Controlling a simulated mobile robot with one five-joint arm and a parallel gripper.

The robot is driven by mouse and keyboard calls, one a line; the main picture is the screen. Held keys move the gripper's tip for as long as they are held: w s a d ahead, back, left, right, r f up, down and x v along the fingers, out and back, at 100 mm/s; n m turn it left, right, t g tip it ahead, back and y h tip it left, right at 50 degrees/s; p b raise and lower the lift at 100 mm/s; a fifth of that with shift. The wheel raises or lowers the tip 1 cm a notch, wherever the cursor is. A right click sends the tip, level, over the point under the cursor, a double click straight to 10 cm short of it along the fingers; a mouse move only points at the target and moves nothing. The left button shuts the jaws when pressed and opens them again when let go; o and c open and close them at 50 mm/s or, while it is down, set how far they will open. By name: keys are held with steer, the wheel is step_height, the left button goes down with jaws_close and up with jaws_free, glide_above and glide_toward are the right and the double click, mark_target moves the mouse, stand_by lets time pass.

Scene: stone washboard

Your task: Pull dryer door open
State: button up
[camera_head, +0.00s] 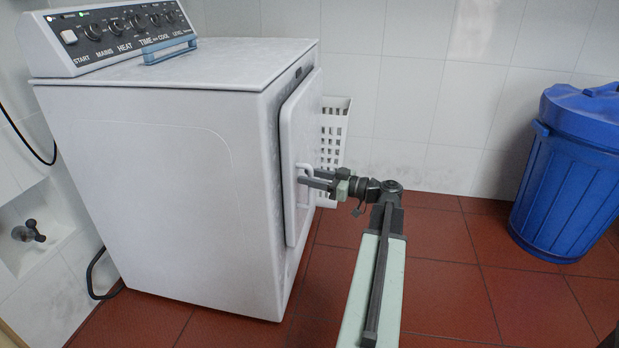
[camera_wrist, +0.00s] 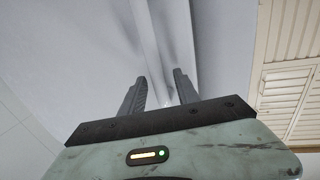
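The white dryer (camera_head: 160,170) stands at the left, and its door (camera_head: 301,130) is on the side facing right. I cannot tell from this angle whether the door is fully closed or slightly ajar. A white handle (camera_head: 307,200) sticks out from the door. My gripper (camera_head: 302,177) is at the handle, with its fingers reaching to it from the right. In the wrist view, the fingers of my gripper (camera_wrist: 161,75) are apart, with a pale bar-like part (camera_wrist: 152,40) between them. A gap seems to show beside each finger, and contact is unclear.
A white slotted basket (camera_head: 333,130) stands behind the door against the tiled wall. A blue lidded bin (camera_head: 567,180) stands at the right. The red tiled floor (camera_head: 450,270) between dryer and bin is open. A black hose (camera_head: 97,275) lies left of the dryer.

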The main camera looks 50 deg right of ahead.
jaws_close()
stand_by(1.3)
